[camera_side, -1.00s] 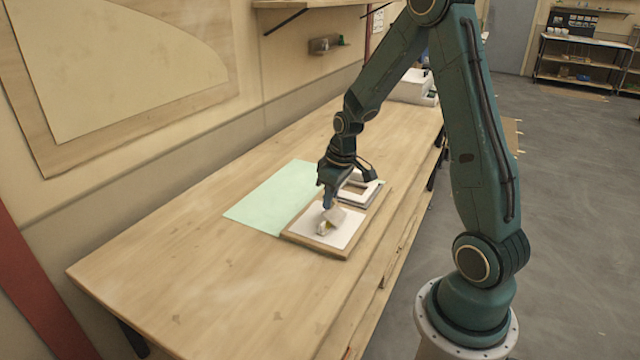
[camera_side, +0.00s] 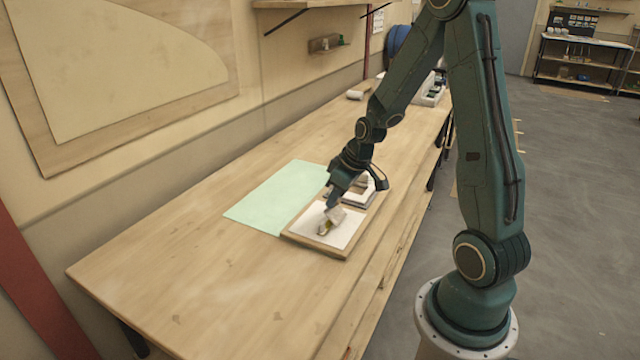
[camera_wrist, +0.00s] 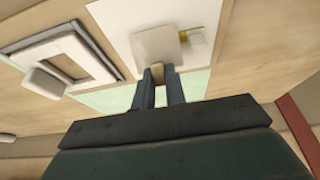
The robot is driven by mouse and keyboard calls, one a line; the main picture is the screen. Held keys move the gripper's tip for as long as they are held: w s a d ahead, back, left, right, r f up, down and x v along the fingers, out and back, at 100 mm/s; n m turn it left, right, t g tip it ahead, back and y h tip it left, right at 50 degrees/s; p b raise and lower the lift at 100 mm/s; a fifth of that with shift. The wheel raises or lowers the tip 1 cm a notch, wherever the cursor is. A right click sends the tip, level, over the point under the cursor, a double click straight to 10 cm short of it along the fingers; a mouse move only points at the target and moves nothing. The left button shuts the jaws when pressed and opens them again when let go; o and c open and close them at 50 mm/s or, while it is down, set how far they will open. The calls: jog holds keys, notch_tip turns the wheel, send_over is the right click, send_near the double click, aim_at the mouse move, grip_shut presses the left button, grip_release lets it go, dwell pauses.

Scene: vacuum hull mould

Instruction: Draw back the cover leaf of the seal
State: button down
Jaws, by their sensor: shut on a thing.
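The seal lies on a white sheet (camera_side: 345,235) on a wooden board. Its pale beige leaf (camera_side: 335,214) stands tilted in the side view, with a small yellowish part (camera_side: 325,228) beside it. In the wrist view, the leaf (camera_wrist: 155,43) is a pale square, and the yellow part (camera_wrist: 183,37) shows at its right edge. My gripper (camera_side: 332,198) is tilted just above the leaf. In the wrist view, my gripper (camera_wrist: 159,76) is shut on a small tan piece at the leaf's near edge. The fingers partly hide where this piece joins the leaf.
A white frame with a grey edge (camera_wrist: 65,60) lies next to the sheet, with a pale block (camera_wrist: 45,82) on its border. A mint-green sheet (camera_side: 275,197) lies to the left on the wooden bench (camera_side: 170,260). The bench's front left is clear.

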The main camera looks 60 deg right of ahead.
jog(key=shift+s, duration=0.1)
jog(key=shift+s+r+t, duration=0.15)
jog(key=shift+s+t, duration=0.45)
jog(key=shift+t, duration=0.5)
jog(key=c, duration=1.4)
grip_release()
jog(key=shift+o, duration=0.2)
jog(key=shift+r, duration=0.15)
jog(key=shift+v, duration=2.9)
jog(key=shift+s, duration=0.1)
jog(key=v, duration=0.7)
jog(key=shift+r, duration=0.2)
